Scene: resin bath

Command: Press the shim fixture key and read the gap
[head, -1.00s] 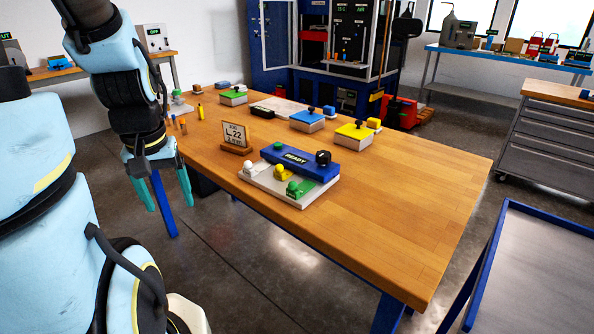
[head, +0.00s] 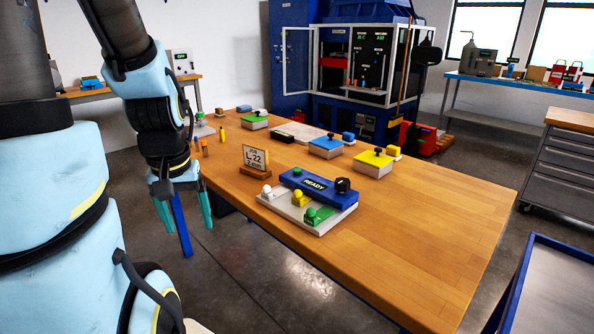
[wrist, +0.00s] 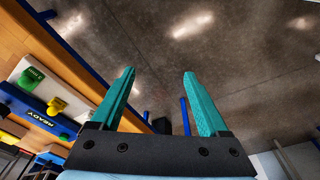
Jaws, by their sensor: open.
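The fixture (head: 318,187) stands near the front edge of the wooden table. It has a blue body with a display reading READY, a black knob (head: 342,185), and a pale base with white (head: 266,191), yellow (head: 299,198) and green (head: 312,215) knobbed pieces. A green button (head: 297,171) sits on its blue top. In the wrist view the fixture (wrist: 45,117) is at the left. A card stand (head: 255,161) marked L 22 is beside it. My gripper (head: 183,222) is open and empty, pointing down off the table's left edge, to the left of the fixture.
The wooden table (head: 440,225) is clear at its right. Blue (head: 326,147), yellow (head: 372,163) and green-topped (head: 254,121) blocks stand farther back. A blue-framed cart (head: 545,290) is at the lower right. A blue cabinet machine (head: 350,75) stands behind the table.

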